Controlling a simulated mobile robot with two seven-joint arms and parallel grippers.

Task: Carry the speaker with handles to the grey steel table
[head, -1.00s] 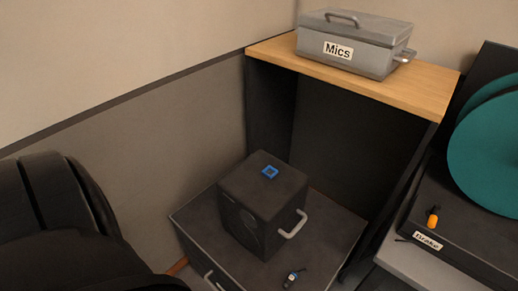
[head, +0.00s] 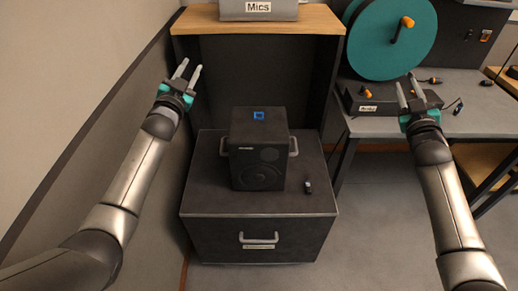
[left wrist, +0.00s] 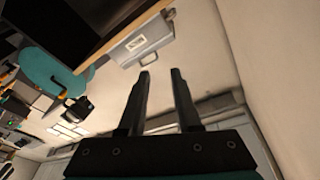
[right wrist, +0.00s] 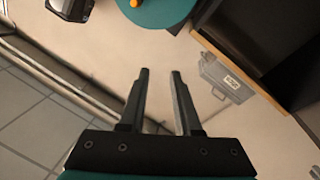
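The speaker (head: 258,160) is a black box with a round cone on its front, a blue square mark on top and a grey handle on its left and right sides. It stands upright on a dark chest (head: 210,200). My left gripper (head: 188,68) is raised to the left of and above the speaker, open and empty. My right gripper (head: 411,85) is raised to the right of it, in front of the grey table, open and empty. The grey table (head: 462,115) stands at the right. Neither wrist view shows the speaker.
A small dark item (head: 308,187) lies on the chest, right of the speaker. A wooden-topped cabinet (head: 190,20) with a grey Mics case (head: 235,10) stands behind. A teal reel (head: 375,40) and a black device (head: 365,101) occupy the table's left part. Floor is free at front right.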

